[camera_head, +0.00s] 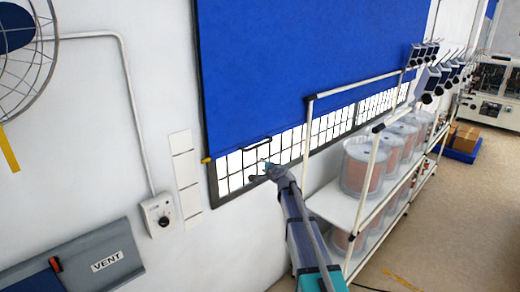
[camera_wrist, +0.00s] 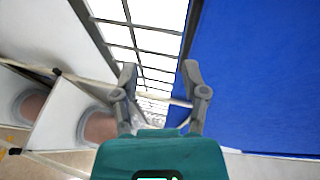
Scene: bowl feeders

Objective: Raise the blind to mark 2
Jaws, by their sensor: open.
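The blue blind (camera_head: 295,60) hangs over the window and covers most of it; it also fills the right of the wrist view (camera_wrist: 260,80). A thin dark handle bar (camera_head: 257,144) shows at its lower edge. A yellow tab (camera_head: 207,160) sticks out at its lower left corner. A white strip with dividing lines (camera_head: 185,170) is on the wall beside it; the tab is level with its middle part, and no numbers are readable. My gripper (camera_head: 264,165) is just below the handle, open and empty. Its fingers (camera_wrist: 160,75) are spread in the wrist view, apart from the blind.
The barred window (camera_head: 237,172) is bare below the blind. A white shelf rack (camera_head: 335,207) with large spools (camera_head: 362,165) stands close to the right of my arm. A wall control box (camera_head: 158,214) and a grey panel marked VENT (camera_head: 107,262) are at left.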

